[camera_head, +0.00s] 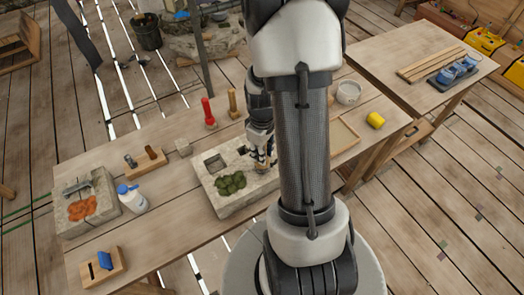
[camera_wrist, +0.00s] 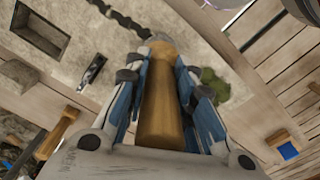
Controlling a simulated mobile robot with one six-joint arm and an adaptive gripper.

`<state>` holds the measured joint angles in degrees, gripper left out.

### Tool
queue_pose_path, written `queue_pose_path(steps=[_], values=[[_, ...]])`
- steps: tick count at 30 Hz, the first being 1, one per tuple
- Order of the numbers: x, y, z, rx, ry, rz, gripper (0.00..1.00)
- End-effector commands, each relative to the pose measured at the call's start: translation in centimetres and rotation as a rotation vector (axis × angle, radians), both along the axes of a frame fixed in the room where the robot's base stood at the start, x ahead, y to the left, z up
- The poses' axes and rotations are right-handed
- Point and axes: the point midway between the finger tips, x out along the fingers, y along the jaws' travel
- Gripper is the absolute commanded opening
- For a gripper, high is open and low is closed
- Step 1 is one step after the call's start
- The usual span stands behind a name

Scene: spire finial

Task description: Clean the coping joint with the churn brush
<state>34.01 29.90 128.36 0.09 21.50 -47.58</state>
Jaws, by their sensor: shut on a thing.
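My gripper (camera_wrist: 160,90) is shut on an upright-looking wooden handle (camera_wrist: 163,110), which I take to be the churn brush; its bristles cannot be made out. The handle's far end is over the pale stone coping block (camera_head: 228,206). In the head view my gripper (camera_head: 262,150) is low over the right part of this block, partly hidden by my arm. A dark jagged joint line (camera_wrist: 118,16) crosses the stone in the wrist view. Green moss (camera_head: 232,183) lies on the block beside a square recess (camera_head: 215,162). Contact between brush and stone cannot be told.
Near the block stand a red-handled tool (camera_head: 208,112) and a wooden-handled tool (camera_head: 232,103).

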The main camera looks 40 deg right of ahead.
Motion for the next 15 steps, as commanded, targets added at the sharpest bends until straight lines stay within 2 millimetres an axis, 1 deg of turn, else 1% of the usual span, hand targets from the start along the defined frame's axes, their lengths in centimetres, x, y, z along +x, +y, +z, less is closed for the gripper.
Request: queue_pose_path(steps=[15], values=[[0.01,-0.01,-1.07,0.000,0.000,0.000,0.00]])
